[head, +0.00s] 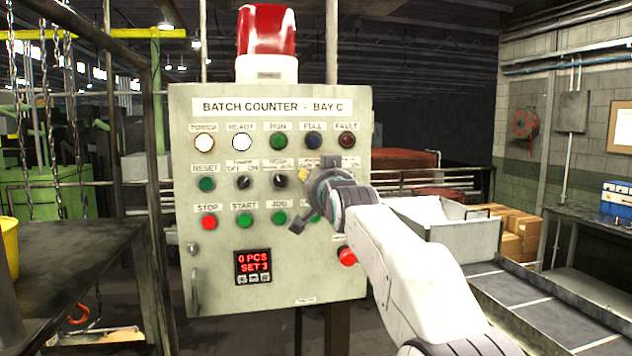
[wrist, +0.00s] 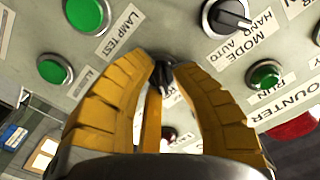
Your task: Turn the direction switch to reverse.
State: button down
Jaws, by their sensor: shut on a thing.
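The direction switch is most likely the black knob (wrist: 165,79) between my fingers in the wrist view. Its label and most of its body are hidden, and I cannot tell which way it points. My gripper (wrist: 162,68) is shut on this knob, with a yellow finger on each side. In the head view my gripper (head: 308,178) is at the panel, right of the mode switch (head: 280,181) in the second row, and covers the direction switch there. The mode switch (wrist: 229,17) also shows above and right of my fingers in the wrist view.
The grey control panel (head: 215,285) reads BATCH COUNTER - BAY C. Lit lamps (head: 241,142), push buttons and a counter display (head: 253,266) surround the switch area. A red emergency button (head: 347,256) sits below my forearm. A conveyor (head: 525,308) and a grey bin (head: 450,235) stand right.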

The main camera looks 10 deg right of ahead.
jog(key=shift+r, duration=0.3)
jog(key=c, duration=1.4)
grip_release()
jog(key=o, duration=0.4)
jog(key=shift+f, duration=0.25)
jog(key=shift+o, duration=0.2)
jog(key=shift+s, duration=0.1)
jog(key=s, duration=1.1)
jog(key=shift+s, duration=0.4)
